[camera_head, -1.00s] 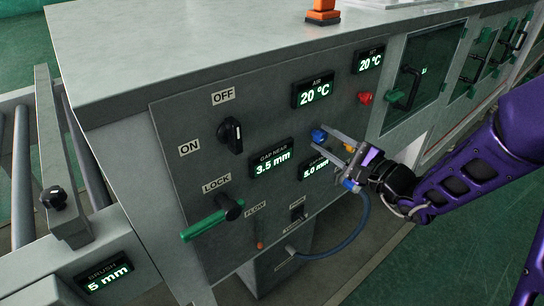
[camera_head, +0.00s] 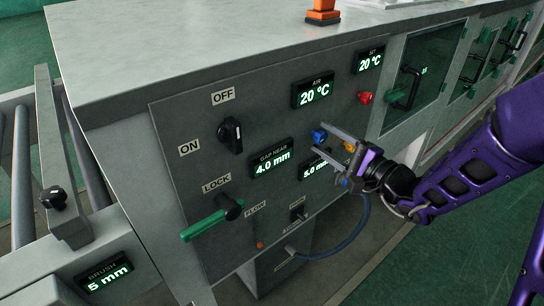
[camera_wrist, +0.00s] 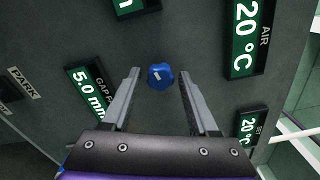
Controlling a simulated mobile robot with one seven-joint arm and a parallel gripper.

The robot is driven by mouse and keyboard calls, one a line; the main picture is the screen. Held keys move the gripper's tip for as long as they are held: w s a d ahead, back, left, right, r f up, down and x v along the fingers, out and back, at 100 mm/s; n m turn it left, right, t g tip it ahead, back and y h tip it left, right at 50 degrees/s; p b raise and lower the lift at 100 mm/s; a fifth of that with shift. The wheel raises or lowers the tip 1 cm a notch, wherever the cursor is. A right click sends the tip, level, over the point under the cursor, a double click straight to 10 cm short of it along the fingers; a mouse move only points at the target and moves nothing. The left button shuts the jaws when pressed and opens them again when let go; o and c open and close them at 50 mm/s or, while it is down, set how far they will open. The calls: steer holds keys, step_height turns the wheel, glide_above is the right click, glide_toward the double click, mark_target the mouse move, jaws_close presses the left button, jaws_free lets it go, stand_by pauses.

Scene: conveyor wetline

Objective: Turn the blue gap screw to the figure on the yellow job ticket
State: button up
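The blue gap screw (camera_head: 319,135) is a small knob on the grey control panel. In the wrist view the screw (camera_wrist: 160,76) stands between my fingertips, with a gap showing on both sides and a pale mark on its face. My gripper (camera_head: 320,140) is open around or just in front of it; I cannot tell the exact depth. The GAP NEAR display (camera_head: 272,163) reads 4.0 mm. A second gap display (camera_head: 313,170), partly covered by my finger, reads 5.0 mm. No yellow job ticket is seen in these views.
A yellow knob (camera_head: 349,146) sits close behind my fingers and a red knob (camera_head: 366,97) above it. AIR (camera_head: 313,92) and SET (camera_head: 369,60) displays read 20 °C. A black switch (camera_head: 230,135) and green LOCK handle (camera_head: 212,219) stick out at left. A blue hose (camera_head: 345,243) hangs below.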

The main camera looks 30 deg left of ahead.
steer(key=shift+v, duration=3)
